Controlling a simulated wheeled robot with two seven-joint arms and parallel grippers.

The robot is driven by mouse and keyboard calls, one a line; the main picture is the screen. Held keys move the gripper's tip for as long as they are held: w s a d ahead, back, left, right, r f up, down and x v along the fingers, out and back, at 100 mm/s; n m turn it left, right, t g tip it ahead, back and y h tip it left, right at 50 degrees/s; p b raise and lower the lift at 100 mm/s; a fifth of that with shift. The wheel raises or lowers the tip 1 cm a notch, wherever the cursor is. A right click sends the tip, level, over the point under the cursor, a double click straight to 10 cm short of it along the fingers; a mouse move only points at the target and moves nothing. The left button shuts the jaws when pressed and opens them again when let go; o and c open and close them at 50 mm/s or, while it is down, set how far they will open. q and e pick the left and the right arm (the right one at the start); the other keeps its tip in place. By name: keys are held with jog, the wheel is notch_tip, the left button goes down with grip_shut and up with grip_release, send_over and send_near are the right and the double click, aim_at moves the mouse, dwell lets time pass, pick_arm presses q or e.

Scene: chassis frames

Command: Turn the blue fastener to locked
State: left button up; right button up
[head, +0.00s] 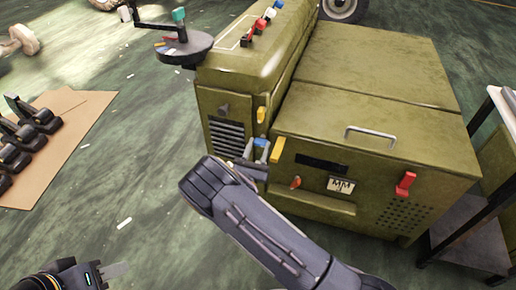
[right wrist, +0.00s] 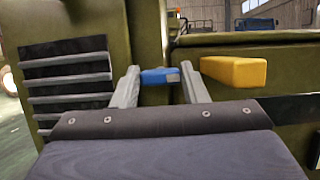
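The blue fastener (head: 260,143) sits on the front of the olive-green machine, by the seam between its left and right housings. In the right wrist view the blue fastener (right wrist: 155,77) lies level between the tips of my right gripper (right wrist: 160,72). The two fingers stand apart, one on each side of it; I cannot make out firm contact. In the head view my right gripper (head: 256,160) is at the fastener and partly hides it. My left gripper (head: 116,270) is low at the left, away from the machine; its finger gap does not show.
Yellow fasteners (head: 276,150) (head: 261,115), a red one (head: 405,184) and an orange one (head: 295,183) are on the machine (head: 370,65). A vent grille (head: 227,138) is left of the blue one. A dark-legged table (head: 470,245) stands at right.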

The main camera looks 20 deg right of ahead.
jog(key=c, duration=0.3)
jog(key=shift+c, duration=0.2)
jog(key=shift+m, duration=0.3)
jog(key=m+g+h, duration=0.1)
jog(key=m, duration=0.1)
jog(key=m+g+h+b, duration=0.1)
jog(key=m, duration=0.1)
jog(key=shift+f+m, duration=0.1)
jog(key=shift+m, duration=0.3)
jog(key=m+g+h+b, duration=0.1)
jog(key=m, duration=0.2)
jog(key=m+g+b, duration=0.1)
jog(key=m+g, duration=0.1)
jog(key=m, duration=0.2)
jog(key=shift+a+g+h, duration=0.1)
jog(key=shift+g+h, duration=0.2)
jog(key=shift+h, duration=0.1)
jog(key=m+g+b, duration=0.1)
jog(key=m, duration=0.2)
jog(key=m+g, duration=0.1)
jog(key=m, duration=0.1)
jog(key=shift+w+m+b, duration=0.1)
jog(key=shift+m+b, duration=0.3)
jog(key=shift+m+g+y+b, duration=0.7)
jog(key=shift+m+b, duration=0.15)
jog(key=shift+m, duration=1.25)
jog(key=shift+r, duration=0.2)
